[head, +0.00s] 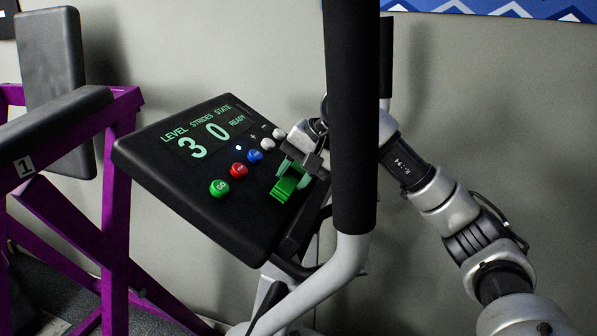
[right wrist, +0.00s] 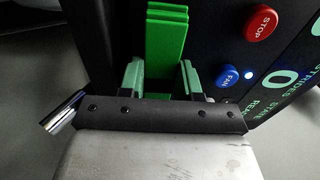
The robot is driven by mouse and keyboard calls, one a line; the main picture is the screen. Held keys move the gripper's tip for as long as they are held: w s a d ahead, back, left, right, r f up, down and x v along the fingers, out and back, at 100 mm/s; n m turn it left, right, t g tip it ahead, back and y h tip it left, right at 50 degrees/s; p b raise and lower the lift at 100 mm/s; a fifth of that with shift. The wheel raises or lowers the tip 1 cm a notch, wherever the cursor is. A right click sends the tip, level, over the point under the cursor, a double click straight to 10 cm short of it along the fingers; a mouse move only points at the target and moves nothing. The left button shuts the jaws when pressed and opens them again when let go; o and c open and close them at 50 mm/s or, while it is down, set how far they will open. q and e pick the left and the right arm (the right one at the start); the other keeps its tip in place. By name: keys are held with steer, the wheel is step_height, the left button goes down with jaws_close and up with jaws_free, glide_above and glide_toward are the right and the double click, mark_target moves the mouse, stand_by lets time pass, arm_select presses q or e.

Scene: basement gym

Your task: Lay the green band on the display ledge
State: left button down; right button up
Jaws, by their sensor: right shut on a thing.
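My right gripper (head: 291,170) reaches past the dark upright handle and is shut on the green band (head: 284,189). The band looks like a folded, layered green strip. It is over the right part of the black display console (head: 160,160), beside the buttons. The right wrist view shows the band (right wrist: 166,48) between the two green-padded fingers of the gripper (right wrist: 162,82). I cannot tell whether the band touches the console surface. A separate ledge is not clearly visible; the console's lower edge is in view. My left gripper is not in view.
A dark padded handle (head: 352,110) stands in front of my right forearm. A purple frame (head: 116,200) with black pads stands at the left. A grey wall is behind.

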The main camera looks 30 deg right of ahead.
steer(key=o, duration=1)
steer(key=b+v, duration=0.2)
steer(key=v, duration=0.8)
steer(key=shift+s+d+r, duration=0.1)
steer(key=shift+r, duration=0.25)
